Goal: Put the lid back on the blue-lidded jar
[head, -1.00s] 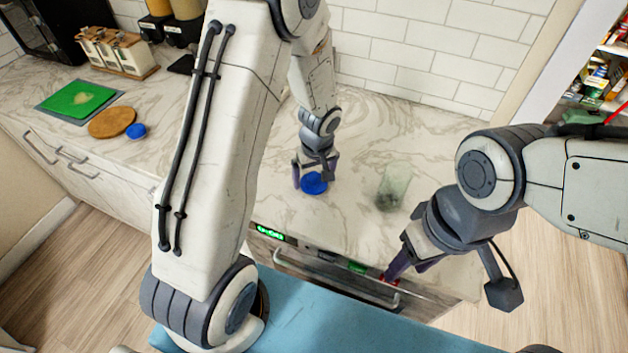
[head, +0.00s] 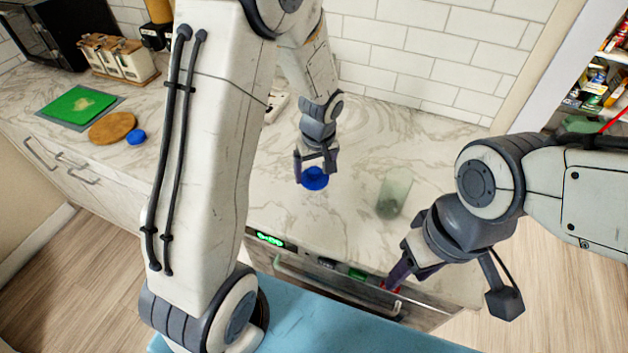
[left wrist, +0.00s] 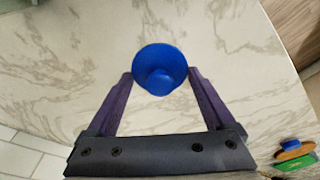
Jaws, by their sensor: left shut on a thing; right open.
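My left gripper (head: 316,168) is shut on a round blue lid with a knob (head: 314,179). In the left wrist view the lid (left wrist: 160,72) sits between the two purple fingertips (left wrist: 160,80). The lid is over the marble counter, left of a clear greenish jar (head: 394,194) and apart from it. The jar stands open-topped, with something dark at its bottom. My right gripper (head: 397,274) is open and empty at the counter's front edge, in front of the jar.
A tiled wall (head: 420,60) stands behind. The counter between lid and jar is clear.

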